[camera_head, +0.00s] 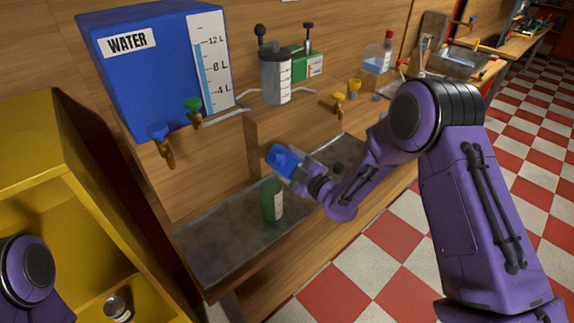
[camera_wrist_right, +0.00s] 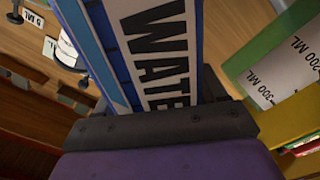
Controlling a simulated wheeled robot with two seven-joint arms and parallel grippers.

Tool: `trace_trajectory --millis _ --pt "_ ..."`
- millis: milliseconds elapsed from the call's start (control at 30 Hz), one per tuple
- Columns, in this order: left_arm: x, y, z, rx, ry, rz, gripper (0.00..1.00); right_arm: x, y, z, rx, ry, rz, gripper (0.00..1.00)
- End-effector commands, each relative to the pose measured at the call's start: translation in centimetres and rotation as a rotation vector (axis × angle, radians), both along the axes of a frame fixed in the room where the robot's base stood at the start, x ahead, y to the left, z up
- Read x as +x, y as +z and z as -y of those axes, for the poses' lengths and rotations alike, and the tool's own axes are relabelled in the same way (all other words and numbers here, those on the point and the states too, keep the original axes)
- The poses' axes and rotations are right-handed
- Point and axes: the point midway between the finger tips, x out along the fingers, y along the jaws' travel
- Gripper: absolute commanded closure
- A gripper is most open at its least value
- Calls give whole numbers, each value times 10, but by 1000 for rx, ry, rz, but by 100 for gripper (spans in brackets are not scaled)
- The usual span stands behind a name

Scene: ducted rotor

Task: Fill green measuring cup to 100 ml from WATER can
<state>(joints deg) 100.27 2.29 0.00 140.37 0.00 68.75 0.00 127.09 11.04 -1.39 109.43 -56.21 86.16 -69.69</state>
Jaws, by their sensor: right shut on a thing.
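The green measuring cup (camera_head: 272,203) stands upright on the grey metal counter, with a white label on its side. In the right wrist view the cup (camera_wrist_right: 240,55) shows at the right, with 200 ML and 300 ML marks on its white scale. My right gripper (camera_head: 298,172) is shut on the blue WATER can (camera_head: 281,159), which is tilted and held just above the cup in the head view. The can's white label with black letters fills the middle of the right wrist view (camera_wrist_right: 165,50). I cannot make out any water in the cup. My left gripper is out of view.
A blue tank (camera_head: 150,75) labelled WATER hangs on the wooden wall, with a blue tap (camera_head: 160,135) and a green tap (camera_head: 194,108). A clear graduated container (camera_head: 275,80) is right of it. A yellow cabinet (camera_head: 40,150) stands at the left. The grey counter (camera_head: 225,225) has bare room.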

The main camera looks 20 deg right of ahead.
Motion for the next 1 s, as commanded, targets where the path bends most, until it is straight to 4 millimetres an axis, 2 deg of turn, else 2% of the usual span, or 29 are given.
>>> trace_trajectory --millis 33,467,900,1000 --pt "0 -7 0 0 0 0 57 1 -2 0 -23 0 15 95" --pt "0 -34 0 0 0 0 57 4 -5 8 -230 0 91 95" --pt "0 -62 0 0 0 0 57 4 0 10 -472 0 178 95" --pt "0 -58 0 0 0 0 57 4 3 10 -475 -1 179 95"
